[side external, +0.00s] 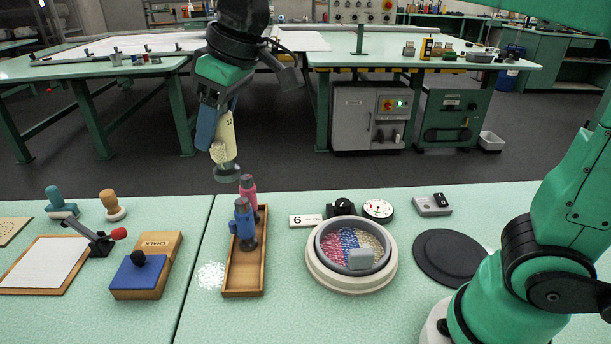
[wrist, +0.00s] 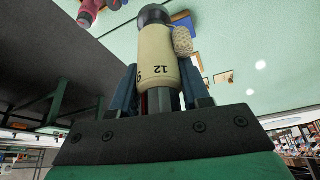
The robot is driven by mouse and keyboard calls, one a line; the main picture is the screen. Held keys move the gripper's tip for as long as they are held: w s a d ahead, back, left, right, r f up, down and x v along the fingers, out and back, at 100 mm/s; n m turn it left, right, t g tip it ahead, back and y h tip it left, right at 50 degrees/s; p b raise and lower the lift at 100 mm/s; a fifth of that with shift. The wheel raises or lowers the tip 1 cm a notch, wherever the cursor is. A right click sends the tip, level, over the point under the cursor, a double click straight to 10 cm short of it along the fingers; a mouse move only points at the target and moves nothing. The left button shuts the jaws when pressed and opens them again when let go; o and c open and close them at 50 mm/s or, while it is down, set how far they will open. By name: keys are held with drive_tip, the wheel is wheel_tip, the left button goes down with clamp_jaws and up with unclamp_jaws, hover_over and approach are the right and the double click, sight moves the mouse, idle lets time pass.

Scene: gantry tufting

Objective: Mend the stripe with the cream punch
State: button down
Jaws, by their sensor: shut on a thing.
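My gripper (side external: 214,122) is shut on the cream punch (side external: 224,146) and holds it in the air above the far end of the wooden tray. The wrist view shows the cream punch (wrist: 160,52) between my fingers (wrist: 162,90), with the number 12 on its body and a pale textured patch on its side. Its lower end is greyish. The round hoop (side external: 389,279) holds a tufted patch (side external: 340,246) with pink, blue and cream areas, right of the tray.
A blue punch (side external: 243,222) and a pink punch (side external: 248,190) stand in the wooden tray (side external: 243,281). A card reading 6 (side external: 305,220), a dial (side external: 378,209) and a black disc (side external: 449,257) lie around the hoop. A blue-topped chalk box (side external: 140,275) sits left.

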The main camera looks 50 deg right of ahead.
drive_tip(key=s+d+f+m+h, duration=0.2)
drive_tip(key=s+d+f+m, duration=0.35)
drive_tip(key=d, duration=0.35)
drive_tip(key=s+d+f+m+h, duration=0.1)
drive_tip(key=s+d+f+m, duration=0.3)
drive_tip(key=s+d+f, duration=0.4)
drive_tip(key=shift+n, duration=0.25)
drive_tip(key=shift+d+x, duration=0.25)
drive_tip(key=shift+x, duration=0.9)
drive_tip(key=shift+d+x, duration=0.25)
drive_tip(key=shift+x, duration=0.95)
drive_tip(key=shift+f, duration=0.55)
drive_tip(key=shift+r, duration=0.1)
wheel_tip(320, 180, up, 7)
